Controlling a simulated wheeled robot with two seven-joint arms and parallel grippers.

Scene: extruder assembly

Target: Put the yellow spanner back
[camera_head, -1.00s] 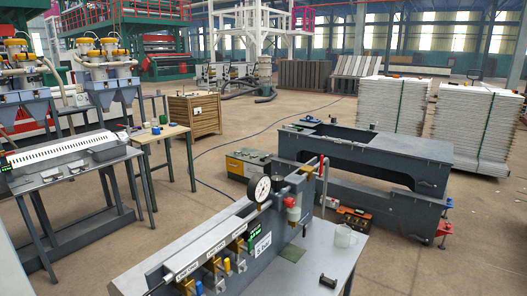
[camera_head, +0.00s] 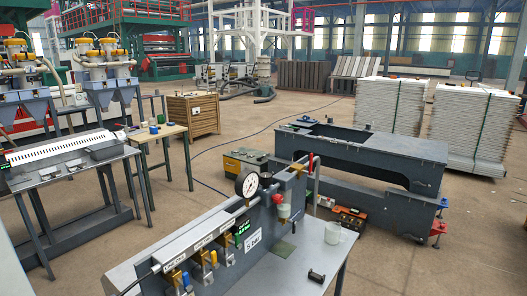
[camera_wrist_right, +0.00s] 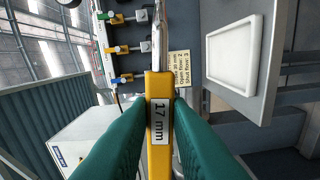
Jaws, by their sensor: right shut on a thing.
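The yellow spanner (camera_wrist_right: 158,143) has a yellow handle with a white label reading "17 mm" and a silver metal end that runs up the right wrist view. My right gripper (camera_wrist_right: 160,108) has green fingers shut on the handle from both sides. The top end of the spanner runs out of the picture. Neither gripper nor the spanner shows in the head view. I see no clear holder for the spanner in either view.
The head view shows the extruder bench with a pressure gauge (camera_head: 246,185), a beaker (camera_head: 332,232) and a small black part (camera_head: 316,276). In the right wrist view, coloured valve handles (camera_wrist_right: 122,49), a small tag (camera_wrist_right: 179,68) and a white tray (camera_wrist_right: 207,60) lie around the spanner.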

